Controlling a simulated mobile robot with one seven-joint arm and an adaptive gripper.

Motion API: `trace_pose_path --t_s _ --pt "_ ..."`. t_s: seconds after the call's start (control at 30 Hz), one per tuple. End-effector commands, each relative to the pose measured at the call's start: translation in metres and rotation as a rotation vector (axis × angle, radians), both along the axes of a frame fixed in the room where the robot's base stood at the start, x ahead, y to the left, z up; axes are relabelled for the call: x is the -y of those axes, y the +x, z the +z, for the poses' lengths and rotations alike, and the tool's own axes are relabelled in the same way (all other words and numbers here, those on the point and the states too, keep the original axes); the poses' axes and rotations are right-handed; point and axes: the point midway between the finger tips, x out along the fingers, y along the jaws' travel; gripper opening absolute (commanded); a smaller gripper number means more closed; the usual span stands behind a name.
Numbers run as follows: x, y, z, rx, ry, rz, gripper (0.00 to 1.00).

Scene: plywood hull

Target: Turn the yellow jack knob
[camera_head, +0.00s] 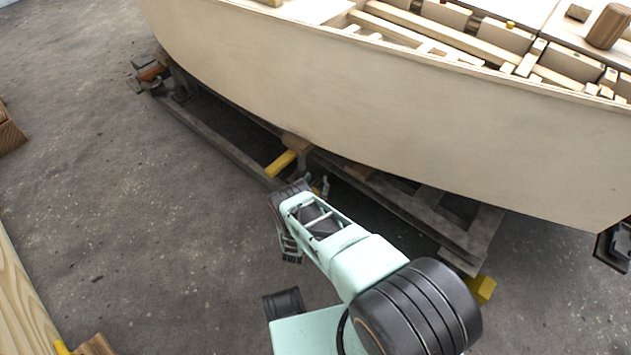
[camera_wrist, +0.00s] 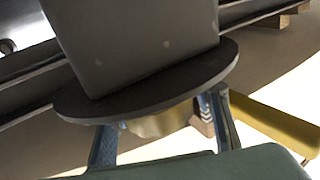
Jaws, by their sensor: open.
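A dull yellow piece that looks like the jack knob (camera_wrist: 160,123) shows in the wrist view, partly hidden by a dark round plate (camera_wrist: 75,106) with a dark block on it. My gripper (camera_wrist: 163,118) has its two bluish fingers apart, one on each side of this yellow piece. The fingertips are partly hidden by the plate, and I cannot tell if they touch the piece. In the head view my gripper (camera_head: 292,190) is low beside the trailer frame, under the hull's edge. I cannot make out the knob for certain there.
The pale plywood hull (camera_head: 400,110) overhangs the wooden cradle (camera_head: 225,140). A yellow bar (camera_head: 281,163) sticks out just beyond my gripper, and a yellow block (camera_head: 482,289) lies at the cradle's right end. A plank (camera_head: 25,305) stands at lower left.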

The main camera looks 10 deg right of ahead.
Motion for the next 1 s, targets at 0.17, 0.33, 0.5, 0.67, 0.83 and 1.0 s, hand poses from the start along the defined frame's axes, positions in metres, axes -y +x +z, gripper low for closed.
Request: trace_pose_path --t_s 0.17,0.33,0.5,0.67,0.83,1.0 --pt "-0.013 -0.024 -0.001 -0.003 0.000 0.002 0.43" --pt "-0.025 -0.049 -0.001 -0.002 0.000 0.001 0.43" --pt "-0.032 -0.062 0.000 -0.001 0.000 0.000 0.43" --pt "-0.033 -0.064 0.000 0.000 0.000 0.000 0.43" --pt "-0.032 -0.064 0.000 0.000 0.000 0.000 0.48" --pt "-0.038 -0.058 0.001 0.000 0.002 0.025 0.56"
